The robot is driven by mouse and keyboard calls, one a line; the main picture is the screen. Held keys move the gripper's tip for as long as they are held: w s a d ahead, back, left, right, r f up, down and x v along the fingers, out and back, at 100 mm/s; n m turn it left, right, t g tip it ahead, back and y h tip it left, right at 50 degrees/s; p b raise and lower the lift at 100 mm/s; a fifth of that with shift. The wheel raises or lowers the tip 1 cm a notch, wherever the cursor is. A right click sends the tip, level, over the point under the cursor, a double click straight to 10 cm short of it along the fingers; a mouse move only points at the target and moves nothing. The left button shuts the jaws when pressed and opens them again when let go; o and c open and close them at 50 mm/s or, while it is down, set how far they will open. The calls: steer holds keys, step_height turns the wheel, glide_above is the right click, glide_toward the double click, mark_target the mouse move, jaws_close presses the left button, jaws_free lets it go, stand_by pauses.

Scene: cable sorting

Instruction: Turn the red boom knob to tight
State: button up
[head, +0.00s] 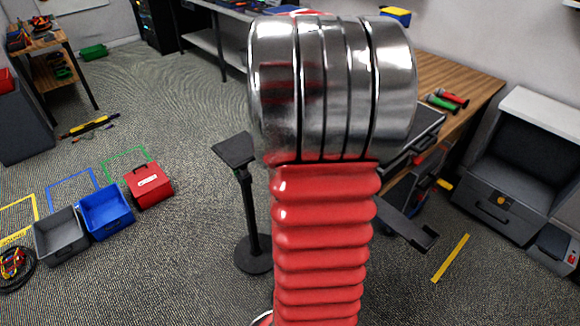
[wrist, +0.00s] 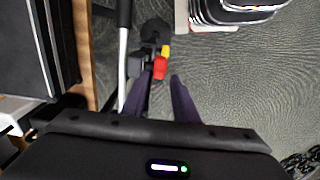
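In the wrist view my gripper (wrist: 163,77) is open, its two dark fingers apart and pointing up the picture. A small red piece (wrist: 160,67) shows at or just beyond the gap between the fingertips, with a yellow piece (wrist: 165,50) above it. I cannot tell which red piece is the boom knob, or whether a finger touches either. Its tight or loose setting is not readable. In the head view I cannot make out the knob or fingertips.
In the head view a black stand (head: 248,205) rises from the carpet beside my arm. A wooden table (head: 445,75) is at right, with a grey case (head: 505,190) beyond. Grey (head: 60,237), blue (head: 104,210) and red (head: 149,186) bins sit left.

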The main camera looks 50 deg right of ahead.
steer(key=shift+f, duration=2.7)
steer(key=shift+c, duration=0.2)
jaws_close()
steer(key=shift+a, duration=0.15)
